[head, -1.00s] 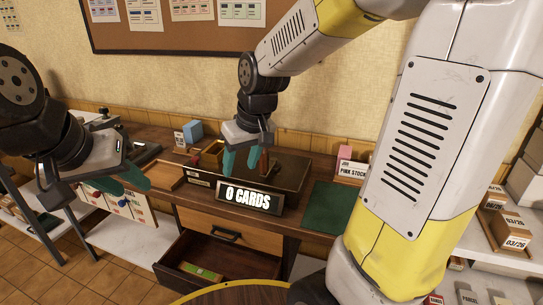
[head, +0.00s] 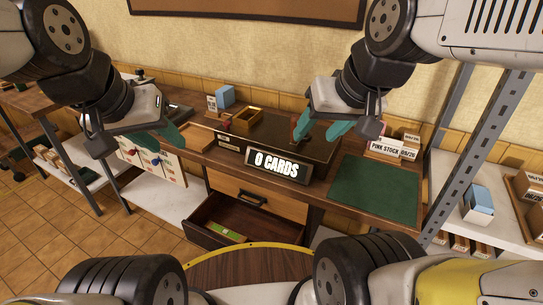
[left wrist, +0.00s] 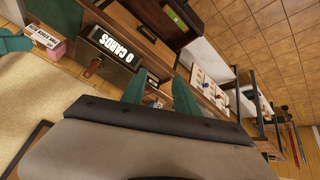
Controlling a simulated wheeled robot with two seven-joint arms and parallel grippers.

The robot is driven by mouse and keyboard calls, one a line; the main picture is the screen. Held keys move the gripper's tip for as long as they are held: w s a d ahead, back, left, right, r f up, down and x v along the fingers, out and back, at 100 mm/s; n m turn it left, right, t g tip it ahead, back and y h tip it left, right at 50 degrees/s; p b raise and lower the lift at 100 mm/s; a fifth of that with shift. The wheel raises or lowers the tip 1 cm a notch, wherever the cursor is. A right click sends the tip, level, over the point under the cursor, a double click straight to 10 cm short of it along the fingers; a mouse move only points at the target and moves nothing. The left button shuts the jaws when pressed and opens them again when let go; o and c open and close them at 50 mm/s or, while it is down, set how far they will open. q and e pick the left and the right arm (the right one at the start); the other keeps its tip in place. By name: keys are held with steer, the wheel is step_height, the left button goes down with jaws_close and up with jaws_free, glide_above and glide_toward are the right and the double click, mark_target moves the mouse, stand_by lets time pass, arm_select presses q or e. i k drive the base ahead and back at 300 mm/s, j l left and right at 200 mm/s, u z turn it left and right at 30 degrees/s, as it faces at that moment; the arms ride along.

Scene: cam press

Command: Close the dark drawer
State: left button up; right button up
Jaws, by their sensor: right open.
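The dark drawer (head: 205,216) stands pulled out beneath a closed light-wood drawer (head: 270,203) in the desk. A green and yellow packet lies inside it. The dark drawer also shows at the top of the left wrist view (left wrist: 196,20). My left gripper (head: 140,143) is up and to the left of the drawer, above the desk's left end, touching nothing that I can see. Its two teal fingers stand apart in the left wrist view (left wrist: 159,88). My right gripper (head: 321,129) is open above the right part of the dark press box, well above the drawer.
The press box carries a "0 CARDS" sign (head: 278,164) and a reddish-brown upright piece. A green mat (head: 375,190) and a pink stock box (head: 385,149) lie to the right. A round wooden top with a yellow rim (head: 240,268) is close in front of the drawer.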

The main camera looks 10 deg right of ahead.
mark_target(259, 225)
steer(key=k+u, duration=0.1)
steer(key=k, duration=0.75)
